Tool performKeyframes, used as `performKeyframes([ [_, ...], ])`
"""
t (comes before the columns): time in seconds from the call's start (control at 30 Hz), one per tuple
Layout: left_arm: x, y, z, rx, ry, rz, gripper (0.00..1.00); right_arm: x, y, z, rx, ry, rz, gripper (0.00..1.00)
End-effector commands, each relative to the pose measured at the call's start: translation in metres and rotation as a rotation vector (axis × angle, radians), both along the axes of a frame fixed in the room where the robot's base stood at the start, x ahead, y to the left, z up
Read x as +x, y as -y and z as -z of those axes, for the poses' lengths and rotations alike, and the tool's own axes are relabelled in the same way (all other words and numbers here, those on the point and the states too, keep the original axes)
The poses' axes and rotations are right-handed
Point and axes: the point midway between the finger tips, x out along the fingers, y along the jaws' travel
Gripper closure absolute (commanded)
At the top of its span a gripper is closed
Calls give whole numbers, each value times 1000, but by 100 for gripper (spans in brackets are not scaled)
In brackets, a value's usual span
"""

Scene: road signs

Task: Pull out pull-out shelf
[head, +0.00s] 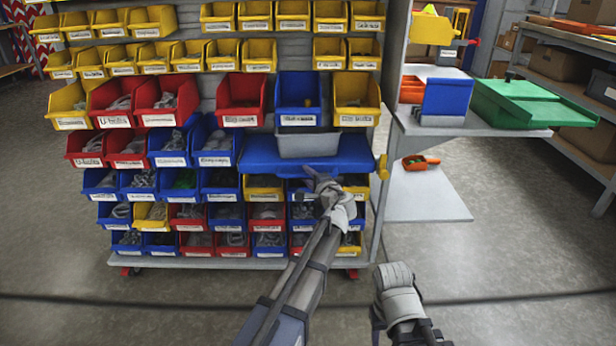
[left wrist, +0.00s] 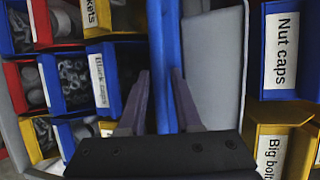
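The pull-out shelf (head: 262,160) is a flat blue board at the middle right of the bin rack, with a grey bin (head: 308,145) standing on it. In the left wrist view the shelf (left wrist: 163,45) shows as a blue strip, with the grey bin (left wrist: 215,65) beside it. My left gripper (head: 318,182) is at the shelf's front edge. In the left wrist view the fingers of my left gripper (left wrist: 160,82) are apart, one to each side of the blue strip; contact is unclear. My right gripper (head: 395,278) hangs low at the right, its fingers not discernible.
The rack holds rows of yellow, red and blue bins (head: 242,95) above and below the shelf. To the right is a grey side table (head: 470,122) with a green case (head: 535,100) and a blue bin (head: 447,97). The floor in front is clear.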

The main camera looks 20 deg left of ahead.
Motion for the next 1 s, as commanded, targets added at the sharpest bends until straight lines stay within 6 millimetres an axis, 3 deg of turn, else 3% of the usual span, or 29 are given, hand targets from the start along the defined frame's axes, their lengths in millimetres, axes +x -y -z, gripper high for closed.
performKeyframes([
  [0.03,0,0,0,0,0,0,74,0,0,0,0,0,0,50],
  [0.27,0,0,0,0,0,0,100,0,0,0,0,0,0,50],
  [1.0,0,0,0,-1,0,0,100,0,0,0,0,0,0,50],
])
